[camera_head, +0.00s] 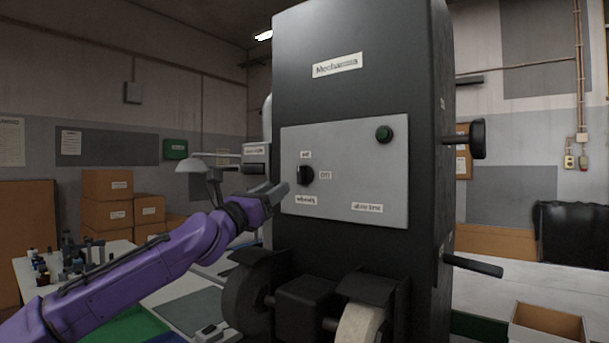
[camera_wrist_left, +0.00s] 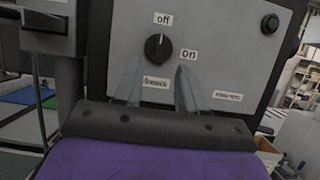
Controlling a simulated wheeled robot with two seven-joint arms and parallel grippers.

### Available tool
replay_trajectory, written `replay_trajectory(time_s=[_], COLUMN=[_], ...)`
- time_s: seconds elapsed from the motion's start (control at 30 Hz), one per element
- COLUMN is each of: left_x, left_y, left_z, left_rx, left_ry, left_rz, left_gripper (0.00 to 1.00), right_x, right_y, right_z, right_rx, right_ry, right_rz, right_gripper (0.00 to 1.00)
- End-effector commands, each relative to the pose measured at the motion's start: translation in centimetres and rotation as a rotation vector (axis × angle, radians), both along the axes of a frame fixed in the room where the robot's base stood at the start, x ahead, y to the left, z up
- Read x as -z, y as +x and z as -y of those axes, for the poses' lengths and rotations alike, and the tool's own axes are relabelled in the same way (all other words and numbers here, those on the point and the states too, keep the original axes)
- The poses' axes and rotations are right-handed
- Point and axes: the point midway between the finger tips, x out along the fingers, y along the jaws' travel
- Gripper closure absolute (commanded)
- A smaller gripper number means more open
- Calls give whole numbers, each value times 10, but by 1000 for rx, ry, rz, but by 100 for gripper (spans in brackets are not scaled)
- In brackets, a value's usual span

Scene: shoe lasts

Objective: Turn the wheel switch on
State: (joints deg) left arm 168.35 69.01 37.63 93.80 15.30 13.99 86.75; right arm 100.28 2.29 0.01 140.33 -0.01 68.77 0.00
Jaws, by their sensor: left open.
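The black wheel switch (camera_head: 305,175) is a round knob on the grey control panel (camera_head: 345,150) of a tall dark machine. It also shows in the left wrist view (camera_wrist_left: 158,47), where its white mark points up toward the "off" label (camera_wrist_left: 163,19). The "on" label (camera_wrist_left: 189,54) is to its right. My left gripper (camera_head: 276,193) is open and empty, just left of and slightly below the knob in the head view. In the left wrist view its two fingers (camera_wrist_left: 159,84) stand apart below the knob, apparently not touching it. My right gripper is not in view.
A green button (camera_head: 384,134) sits at the panel's upper right. Wheels (camera_head: 358,325) jut out from the machine below the panel. A white workbench (camera_head: 165,288) is at left. An open cardboard box (camera_head: 547,323) is at lower right.

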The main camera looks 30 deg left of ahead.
Motion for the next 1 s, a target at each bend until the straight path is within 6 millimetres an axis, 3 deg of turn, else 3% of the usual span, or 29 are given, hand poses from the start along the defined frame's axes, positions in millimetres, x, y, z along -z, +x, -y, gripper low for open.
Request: replay_trajectory(time_s=[0.13,0.5,0.9,0.97,1.0], left_x=[-5,-35,-37,-37,-37], left_y=[19,81,93,93,93], left_z=[0,5,7,8,8], left_rx=[-8,-4,-1,-1,-1], left_ry=[9,2,2,2,2], left_rz=[-1,-3,-1,-1,-1], left_gripper=[60,60,60,76,89], right_x=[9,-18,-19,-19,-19], right_y=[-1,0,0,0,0], right_z=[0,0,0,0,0], right_rx=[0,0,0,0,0], right_ry=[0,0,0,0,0], right_rz=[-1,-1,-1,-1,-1], right_gripper=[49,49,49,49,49])
